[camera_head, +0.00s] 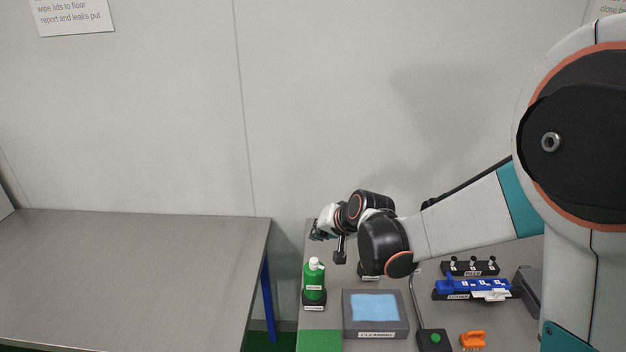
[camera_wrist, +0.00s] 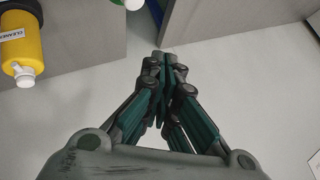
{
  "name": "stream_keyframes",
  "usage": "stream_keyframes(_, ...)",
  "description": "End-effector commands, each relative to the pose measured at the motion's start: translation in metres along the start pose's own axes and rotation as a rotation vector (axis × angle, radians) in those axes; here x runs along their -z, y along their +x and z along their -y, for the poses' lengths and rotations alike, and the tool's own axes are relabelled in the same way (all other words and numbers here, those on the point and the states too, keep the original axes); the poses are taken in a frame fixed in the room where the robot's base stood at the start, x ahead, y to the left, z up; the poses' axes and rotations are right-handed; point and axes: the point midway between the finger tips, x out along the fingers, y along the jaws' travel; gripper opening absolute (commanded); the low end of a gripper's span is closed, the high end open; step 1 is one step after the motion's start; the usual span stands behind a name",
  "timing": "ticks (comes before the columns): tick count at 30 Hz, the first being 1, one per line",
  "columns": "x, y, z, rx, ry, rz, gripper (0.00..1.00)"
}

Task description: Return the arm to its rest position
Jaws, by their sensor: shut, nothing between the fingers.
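My arm reaches from the right of the head view leftward over the right-hand table. My gripper (camera_head: 318,234) is at the arm's left end, above and behind the green bottle (camera_head: 314,280) and apart from it. It is small and partly turned away there. In the wrist view my gripper (camera_wrist: 164,62) has its teal-and-grey fingers together at the tips, with nothing between them. The floor or wall surface behind the tips is plain grey.
The right table (camera_head: 323,234) holds a grey cleaning tray (camera_head: 348,326) with a blue cloth (camera_head: 374,307), a blue rack (camera_head: 455,287), an orange item (camera_head: 473,340) and a green-button box (camera_head: 434,341). The left table (camera_head: 130,270) is bare. A yellow bottle (camera_wrist: 25,48) shows in the wrist view.

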Motion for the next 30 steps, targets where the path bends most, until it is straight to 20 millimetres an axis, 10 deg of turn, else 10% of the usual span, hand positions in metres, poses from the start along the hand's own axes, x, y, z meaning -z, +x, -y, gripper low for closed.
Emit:
stream_keyframes(14,-0.030,-0.107,-0.041,-0.129,-0.107,-0.012,0.00)
stream_keyframes(30,-0.128,-0.218,-0.118,-0.312,-0.249,-0.003,0.00)
